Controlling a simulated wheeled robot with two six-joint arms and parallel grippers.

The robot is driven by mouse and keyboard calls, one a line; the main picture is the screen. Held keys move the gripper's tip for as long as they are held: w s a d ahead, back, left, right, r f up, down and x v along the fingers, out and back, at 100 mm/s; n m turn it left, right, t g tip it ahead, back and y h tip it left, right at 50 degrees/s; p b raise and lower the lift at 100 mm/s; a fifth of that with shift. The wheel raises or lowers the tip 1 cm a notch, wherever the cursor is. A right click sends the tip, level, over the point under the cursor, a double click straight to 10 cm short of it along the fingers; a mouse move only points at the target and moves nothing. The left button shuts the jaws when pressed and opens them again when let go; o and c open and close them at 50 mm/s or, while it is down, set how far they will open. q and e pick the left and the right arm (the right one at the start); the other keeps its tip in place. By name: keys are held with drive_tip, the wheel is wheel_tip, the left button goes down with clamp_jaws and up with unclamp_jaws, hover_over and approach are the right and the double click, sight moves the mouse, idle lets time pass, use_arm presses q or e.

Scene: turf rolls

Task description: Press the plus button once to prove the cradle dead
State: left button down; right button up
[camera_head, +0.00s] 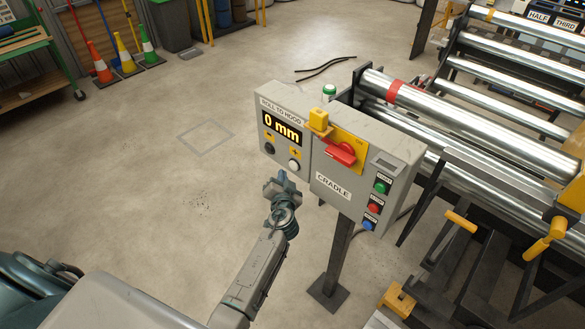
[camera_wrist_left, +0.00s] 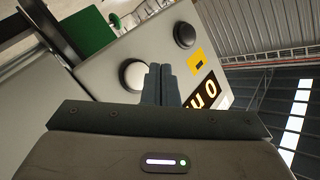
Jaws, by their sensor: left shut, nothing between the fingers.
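The grey control box (camera_head: 325,180) stands on a post, with a display (camera_head: 282,127) reading 0 mm. Below it are a dark button (camera_head: 269,149) under a minus label and a white button (camera_head: 294,166) under a yellow plus label (camera_head: 295,153). The CRADLE label (camera_head: 333,186) is on the box's right part. The dark button (camera_wrist_left: 184,35) is farther off.
A red rotary switch (camera_head: 341,152) on a yellow plate, with a yellow block (camera_head: 319,120) beside it, adjoins the buttons. Green (camera_head: 381,187), red and blue buttons sit lower right. Metal rollers (camera_head: 480,130) stand behind on the right. The floor left of the box is clear.

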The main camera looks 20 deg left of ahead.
use_arm(q)
drive_tip(key=shift+w+d, duration=0.25)
drive_tip(key=shift+w, duration=0.45)
idle(1.6)
drive_tip(key=shift+w+d+b, duration=0.15)
drive_tip(key=shift+w+b, duration=0.25)
drive_tip(key=shift+b, duration=0.25)
drive_tip(key=shift+w+d+b, duration=0.15)
drive_tip(key=shift+w+b, duration=0.2)
drive_tip(key=shift+w, duration=0.05)
idle(0.3)
drive_tip(key=shift+s, duration=0.1)
drive_tip(key=shift+s+a, duration=0.3)
drive_tip(key=shift+s, duration=0.4)
